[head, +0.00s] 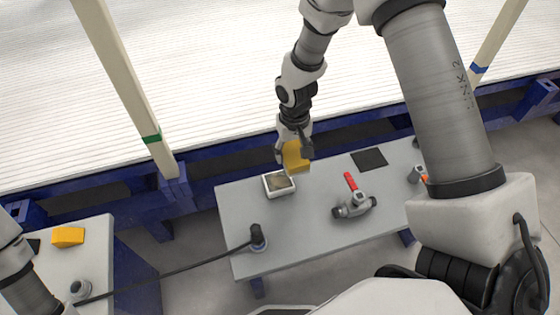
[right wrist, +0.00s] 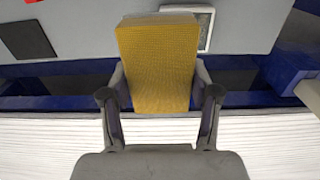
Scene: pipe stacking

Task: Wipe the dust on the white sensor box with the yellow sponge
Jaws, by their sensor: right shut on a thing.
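The white sensor box (head: 278,184) lies on the grey table near its far left corner. A dull brownish patch covers much of its top. My right gripper (head: 295,142) is shut on the yellow sponge (head: 296,158), just beyond the box and slightly to its right. In the right wrist view the sponge (right wrist: 158,62) sits between both fingers of the gripper (right wrist: 160,95) and hides part of the box (right wrist: 205,28). I cannot tell how high the sponge is above the table. My left gripper is not in view; only part of that arm shows at lower left.
The grey table (head: 310,215) also holds a dark square pad (head: 369,159), a red-handled tool (head: 350,181), a grey T-shaped fitting (head: 354,207) and a black cable plug (head: 257,236). A yellow block (head: 68,237) lies on the left table. Blue frame beams run behind.

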